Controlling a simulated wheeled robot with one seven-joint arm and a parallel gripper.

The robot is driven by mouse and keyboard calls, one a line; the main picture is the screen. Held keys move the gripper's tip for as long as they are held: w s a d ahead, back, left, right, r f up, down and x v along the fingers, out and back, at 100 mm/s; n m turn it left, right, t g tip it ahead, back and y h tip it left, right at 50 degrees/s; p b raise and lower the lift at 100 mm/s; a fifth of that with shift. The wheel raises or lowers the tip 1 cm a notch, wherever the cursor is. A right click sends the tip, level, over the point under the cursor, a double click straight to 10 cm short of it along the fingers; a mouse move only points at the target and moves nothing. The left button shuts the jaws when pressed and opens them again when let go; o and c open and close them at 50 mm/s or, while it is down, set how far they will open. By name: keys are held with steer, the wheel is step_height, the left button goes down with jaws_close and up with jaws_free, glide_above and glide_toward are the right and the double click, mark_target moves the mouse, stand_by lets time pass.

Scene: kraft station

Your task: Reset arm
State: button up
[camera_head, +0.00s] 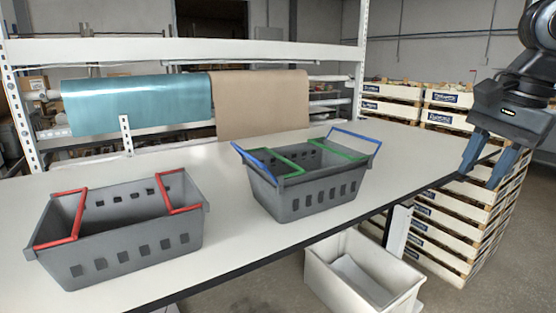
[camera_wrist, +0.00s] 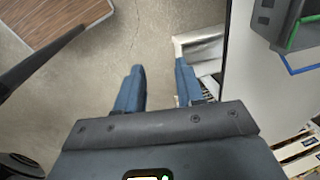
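My gripper (camera_head: 487,158) hangs at the right of the head view, beyond the table's right side and in front of the stacked crates. Its two blue fingers are spread apart with nothing between them. In the wrist view the gripper (camera_wrist: 160,88) also shows open and empty above the concrete floor. It is clear of the table and of the baskets.
A grey basket with red handles (camera_head: 130,245) and one with blue and green handles (camera_head: 310,196) stand on the white table (camera_head: 225,255). A white bin (camera_head: 330,281) is on the floor. Wooden crates (camera_head: 430,232) are stacked at right.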

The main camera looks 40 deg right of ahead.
steer(key=w+a+n+t+y, duration=0.2)
steer(key=w+a+t, duration=0.25)
steer(key=w, duration=0.35)
steer(key=w+a+r+n+t+y, duration=0.1)
steer(key=w+a+n+t+y, duration=0.15)
steer(key=w+a, duration=0.35)
steer(key=w+a+n+t+y, duration=0.1)
steer(key=w+a+t, duration=0.25)
steer(key=w, duration=0.55)
steer(key=w+a+f+m+t+h, duration=0.1)
steer(key=w+a+f+t+h, duration=0.1)
steer(key=w+a+f+t, duration=0.35)
steer(key=s+a+f+n+g+h, duration=0.1)
steer(key=s+a+f+h, duration=0.2)
steer(key=s+a+f, duration=0.5)
steer(key=s+a+f+n+g+h, duration=0.1)
steer(key=s+a+f+h, duration=0.2)
steer(key=s+f, duration=0.5)
steer(key=s+a+f+n+y, duration=0.1)
steer(key=s+f+n, duration=0.1)
steer(key=s+n, duration=0.5)
steer(key=s+f+n+g+y, duration=0.1)
steer(key=s+f+n+y, duration=0.1)
steer(key=s+n, duration=0.5)
steer(key=s, duration=0.6)
steer(key=shift+a+f+g, duration=0.15)
steer(key=shift+a+g, duration=0.15)
steer(key=shift+a, duration=0.1)
